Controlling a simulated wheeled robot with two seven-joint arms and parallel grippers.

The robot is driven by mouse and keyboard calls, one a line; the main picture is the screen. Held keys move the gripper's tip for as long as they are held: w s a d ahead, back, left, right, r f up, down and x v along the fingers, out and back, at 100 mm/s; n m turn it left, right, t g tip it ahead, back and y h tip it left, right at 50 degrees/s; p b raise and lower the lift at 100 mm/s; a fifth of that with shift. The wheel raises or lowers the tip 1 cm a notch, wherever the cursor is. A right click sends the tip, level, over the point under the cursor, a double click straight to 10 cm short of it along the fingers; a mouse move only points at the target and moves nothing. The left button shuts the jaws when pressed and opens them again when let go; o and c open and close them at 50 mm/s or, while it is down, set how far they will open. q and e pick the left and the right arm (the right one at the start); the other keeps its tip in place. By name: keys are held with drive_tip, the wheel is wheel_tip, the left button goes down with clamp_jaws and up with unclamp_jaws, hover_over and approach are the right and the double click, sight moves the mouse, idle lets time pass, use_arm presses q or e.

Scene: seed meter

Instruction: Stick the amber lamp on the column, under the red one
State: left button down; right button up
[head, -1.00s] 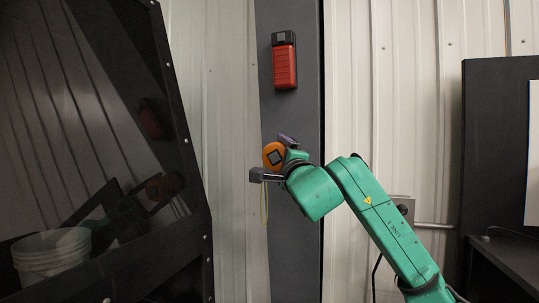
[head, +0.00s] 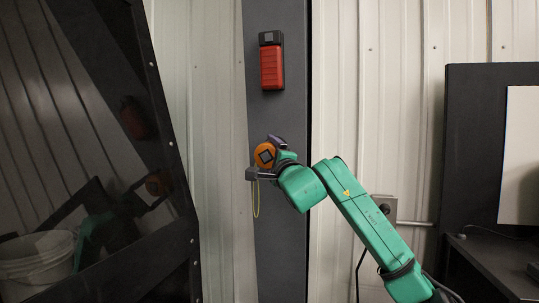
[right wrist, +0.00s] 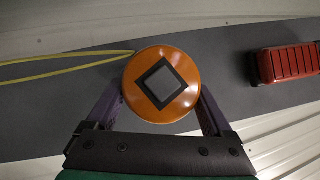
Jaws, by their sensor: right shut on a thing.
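The amber lamp (head: 265,155) is a round orange disc with a dark-edged diamond on its face. My right gripper (head: 268,160) is shut on it, in front of the dark grey column (head: 279,240). In the right wrist view the lamp (right wrist: 162,84) sits between the two purple fingers, and a yellow cord loop (right wrist: 70,65) runs off to the left. The red lamp (head: 271,62) is on the column above the gripper; it also shows at the right of the right wrist view (right wrist: 287,64). Whether the amber lamp touches the column cannot be told. My left gripper is not in view.
A dark glossy panel (head: 90,110) with reflections stands at the left. A white bucket shape (head: 38,262) shows at lower left. Pale corrugated wall (head: 380,90) lies behind. A grey box (head: 383,208) and a dark cabinet (head: 470,150) are at the right.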

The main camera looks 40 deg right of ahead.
drive_tip(key=shift+d+r, duration=0.1)
drive_tip(key=shift+d, duration=0.05)
idle(0.5)
drive_tip(key=o, duration=1.1)
drive_tip(key=shift+w, duration=0.1)
drive_tip(key=shift+s+a+f+b, duration=0.2)
drive_tip(key=shift+s+f+b, duration=0.1)
drive_tip(key=shift+s, duration=0.1)
drive_tip(key=shift+w+a+r+b+v, duration=0.2)
drive_tip(key=shift+a+b+v, duration=0.65)
drive_tip(key=shift+v, duration=2.4)
drive_tip(key=shift+w+a+r+b+v, duration=0.1)
drive_tip(key=shift+w+a+b+v, duration=0.2)
drive_tip(key=shift+b+v, duration=2)
drive_tip(key=shift+w+a+r+b+v, duration=0.1)
drive_tip(key=shift+a+v, duration=0.55)
drive_tip(key=shift+v, duration=3.55)
